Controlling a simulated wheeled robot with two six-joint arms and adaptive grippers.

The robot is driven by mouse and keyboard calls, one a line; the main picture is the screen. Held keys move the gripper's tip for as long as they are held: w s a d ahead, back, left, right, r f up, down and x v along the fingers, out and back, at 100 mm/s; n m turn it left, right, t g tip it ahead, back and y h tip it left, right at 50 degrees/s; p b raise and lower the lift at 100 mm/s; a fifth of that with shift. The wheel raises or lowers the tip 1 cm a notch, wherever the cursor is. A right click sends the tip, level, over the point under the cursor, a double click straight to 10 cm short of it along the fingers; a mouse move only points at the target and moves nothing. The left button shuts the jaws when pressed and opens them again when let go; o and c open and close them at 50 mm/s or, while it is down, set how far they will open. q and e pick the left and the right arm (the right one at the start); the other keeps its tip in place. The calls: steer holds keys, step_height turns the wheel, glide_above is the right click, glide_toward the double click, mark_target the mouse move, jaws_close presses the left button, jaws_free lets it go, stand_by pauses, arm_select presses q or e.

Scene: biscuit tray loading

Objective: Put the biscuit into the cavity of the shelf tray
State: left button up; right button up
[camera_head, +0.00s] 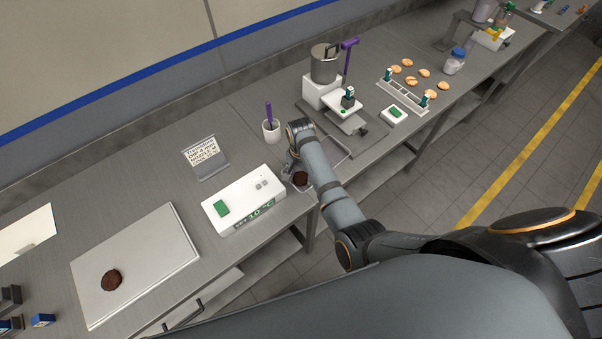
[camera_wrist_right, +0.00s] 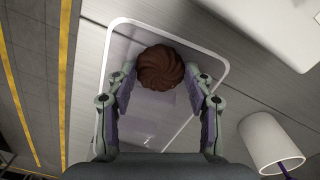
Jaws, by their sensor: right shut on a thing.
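A dark brown, swirled round biscuit (camera_wrist_right: 160,68) is between the fingertips of my right gripper (camera_wrist_right: 162,82), which is shut on it. The biscuit also shows in the head view (camera_head: 300,179), beside my right arm. A clear tray with a pale rim (camera_wrist_right: 224,62) lies under the gripper in the wrist view; the biscuit overlaps its inside. I cannot tell how high the biscuit is above the tray floor. In the head view my arm hides much of the tray (camera_head: 340,158). My left gripper is not in view.
A white scale with a green button (camera_head: 245,198) stands left of the tray. A white cup (camera_head: 271,131) stands behind it. Another dark biscuit (camera_head: 111,279) lies on a pale board (camera_head: 150,255). A machine with a metal pot (camera_head: 325,65) stands beyond the arm.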

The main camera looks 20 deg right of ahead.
steer(key=o, duration=0.4)
steer(key=shift+f, duration=0.1)
steer(key=shift+r+p, duration=0.8)
steer(key=shift+r, duration=1.45)
steer(key=shift+o, duration=0.5)
steer(key=o, duration=0.5)
steer(key=shift+c, duration=0.2)
